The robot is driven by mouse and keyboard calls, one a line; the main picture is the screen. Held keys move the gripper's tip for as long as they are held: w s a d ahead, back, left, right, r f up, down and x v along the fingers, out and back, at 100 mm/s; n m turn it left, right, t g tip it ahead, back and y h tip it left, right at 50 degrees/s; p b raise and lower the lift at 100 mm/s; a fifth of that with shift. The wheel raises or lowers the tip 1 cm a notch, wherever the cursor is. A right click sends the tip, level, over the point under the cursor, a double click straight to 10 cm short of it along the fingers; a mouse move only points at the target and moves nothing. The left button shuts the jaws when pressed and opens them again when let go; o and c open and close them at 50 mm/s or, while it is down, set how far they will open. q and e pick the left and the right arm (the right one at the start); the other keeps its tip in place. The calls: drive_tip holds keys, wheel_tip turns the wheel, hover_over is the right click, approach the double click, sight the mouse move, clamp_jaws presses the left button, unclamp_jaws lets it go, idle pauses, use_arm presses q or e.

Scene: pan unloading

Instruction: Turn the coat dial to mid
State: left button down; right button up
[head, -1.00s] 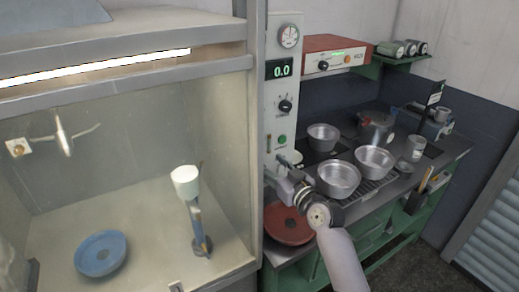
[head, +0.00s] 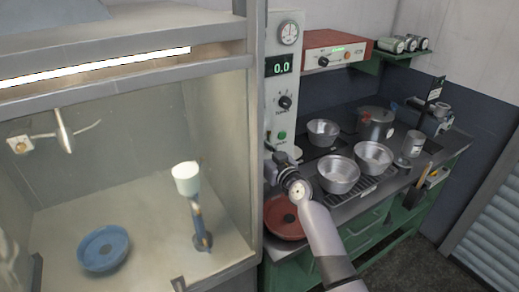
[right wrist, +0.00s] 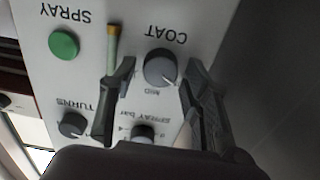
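The coat dial (right wrist: 160,68) is a dark grey knob on the white panel, seen upside down in the right wrist view, with the labels COAT and MID beside it. My right gripper (right wrist: 158,70) is open and empty, with one dark finger on each side of the dial in that view. I cannot tell whether a finger touches it. In the head view my right gripper (head: 273,163) is at the lower part of the panel (head: 273,118), and the coat dial cannot be made out. My left gripper is not in view.
A green spray button (right wrist: 64,44), a turns dial (right wrist: 73,124), a spray bar dial (right wrist: 143,133) and a yellow-tipped lever (right wrist: 113,40) are close to the fingers. The booth post (head: 257,130) stands left of the panel. Pans (head: 338,174) and a red disc (head: 284,218) are nearby.

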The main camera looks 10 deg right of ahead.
drive_tip(key=c, duration=0.9)
drive_tip(key=shift+m, duration=0.3)
drive_tip(key=m, duration=0.2)
drive_tip(key=shift+d+m, duration=0.1)
drive_tip(key=shift+m, duration=0.2)
drive_tip(key=m, duration=0.2)
drive_tip(key=shift+m, duration=0.4)
drive_tip(key=m, duration=0.5)
drive_tip(key=shift+d+f+m, duration=0.1)
drive_tip(key=shift+m, duration=0.2)
drive_tip(key=o, duration=1.1)
